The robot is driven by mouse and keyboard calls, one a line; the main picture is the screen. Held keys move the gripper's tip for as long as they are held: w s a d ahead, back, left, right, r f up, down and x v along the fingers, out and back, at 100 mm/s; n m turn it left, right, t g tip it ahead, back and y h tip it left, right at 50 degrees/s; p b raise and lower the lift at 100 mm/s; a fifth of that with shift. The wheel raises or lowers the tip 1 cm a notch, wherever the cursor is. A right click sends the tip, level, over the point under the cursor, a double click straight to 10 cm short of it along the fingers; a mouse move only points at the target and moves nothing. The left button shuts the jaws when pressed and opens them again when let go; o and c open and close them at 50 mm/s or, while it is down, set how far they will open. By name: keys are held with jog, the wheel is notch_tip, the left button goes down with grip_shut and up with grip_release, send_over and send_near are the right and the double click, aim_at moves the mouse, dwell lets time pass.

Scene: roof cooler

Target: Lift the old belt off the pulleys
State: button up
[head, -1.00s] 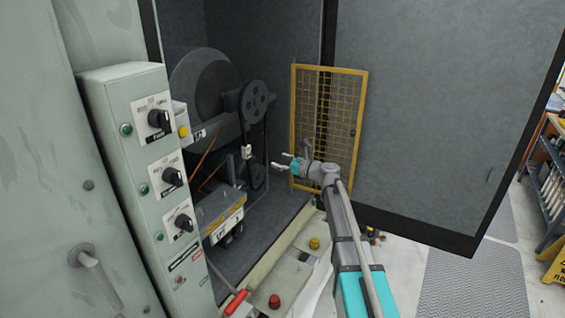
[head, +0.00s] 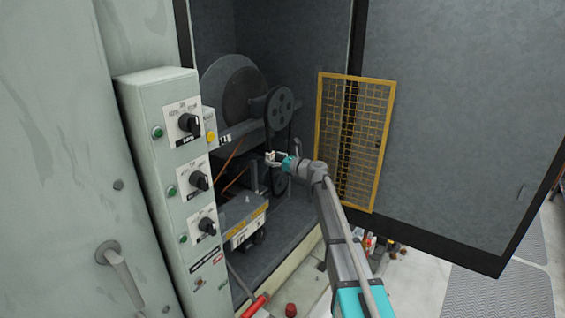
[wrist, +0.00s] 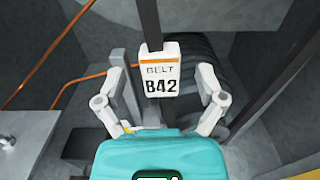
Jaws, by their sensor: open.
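The old belt is a dark band running between the upper pulley (head: 281,106) and the lower pulley (head: 280,182) inside the open cabinet. In the wrist view a dark strand of the belt (wrist: 150,22) comes down from the top, with a white tag (wrist: 160,76) reading "BELT B42" on it. My gripper (head: 270,158) is at the belt's near strand, between the two pulleys. In the wrist view my gripper (wrist: 161,84) is open, with one finger on each side of the tag and gaps visible on both sides. The strand behind the tag is hidden.
A yellow mesh guard (head: 352,143) leans by the open door (head: 455,120), right of my arm. A control box with knobs (head: 172,180) stands at left. The motor (head: 240,210) sits low in the cabinet. Copper pipes (wrist: 55,55) pass left of the gripper.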

jog(key=shift+x, duration=1)
grip_shut()
